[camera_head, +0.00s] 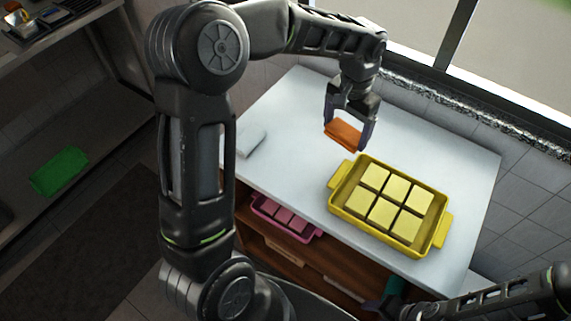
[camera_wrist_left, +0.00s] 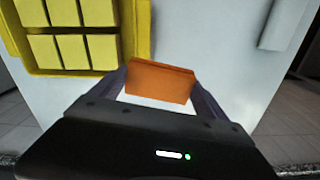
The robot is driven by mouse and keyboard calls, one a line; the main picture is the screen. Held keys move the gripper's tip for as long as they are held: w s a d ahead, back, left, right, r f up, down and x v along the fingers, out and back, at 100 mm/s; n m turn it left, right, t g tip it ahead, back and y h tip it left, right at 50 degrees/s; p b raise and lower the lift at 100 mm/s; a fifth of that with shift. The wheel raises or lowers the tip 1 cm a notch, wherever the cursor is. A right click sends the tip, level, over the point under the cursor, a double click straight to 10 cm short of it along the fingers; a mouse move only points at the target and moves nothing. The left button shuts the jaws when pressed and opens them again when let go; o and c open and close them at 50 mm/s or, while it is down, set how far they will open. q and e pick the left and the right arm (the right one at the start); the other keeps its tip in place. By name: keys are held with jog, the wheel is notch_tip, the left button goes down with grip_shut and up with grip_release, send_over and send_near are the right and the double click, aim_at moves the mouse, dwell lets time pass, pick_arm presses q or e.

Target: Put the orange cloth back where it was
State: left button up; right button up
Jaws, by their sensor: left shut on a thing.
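The orange cloth (camera_head: 343,135) is a small folded block between the fingers of my left gripper (camera_head: 348,124), over the far part of the white tabletop (camera_head: 290,120). My left gripper is shut on it. In the left wrist view the cloth (camera_wrist_left: 160,82) sits between both fingers. I cannot tell whether its underside touches the tabletop. My right gripper (camera_head: 385,304) is low at the bottom right, by the table's front, near a teal thing (camera_head: 396,286); its jaws are too unclear to read.
A yellow tray (camera_head: 335,199) with several pale yellow squares stands just right of the cloth. A white folded thing (camera_head: 250,141) lies at the tabletop's left edge. A pink tray (camera_head: 268,207) is on the shelf below.

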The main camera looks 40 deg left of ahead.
pick_arm(q)
jog(key=s+a+m+b, duration=0.3)
jog(key=s+a+m, duration=0.2)
jog(key=a+m, duration=0.25)
jog(key=r+m+b, duration=0.2)
jog(key=m, duration=0.7)
send_over(285, 164)
jog(key=shift+f+n, duration=0.25)
jog(key=shift+f, duration=0.1)
notch_tip(285, 164, down, 6)
jog(key=shift+f+p, duration=0.1)
jog(key=shift+p, duration=0.25)
notch_tip(285, 164, down, 3)
jog(key=shift+s+f, duration=0.1)
jog(key=shift+f, duration=0.2)
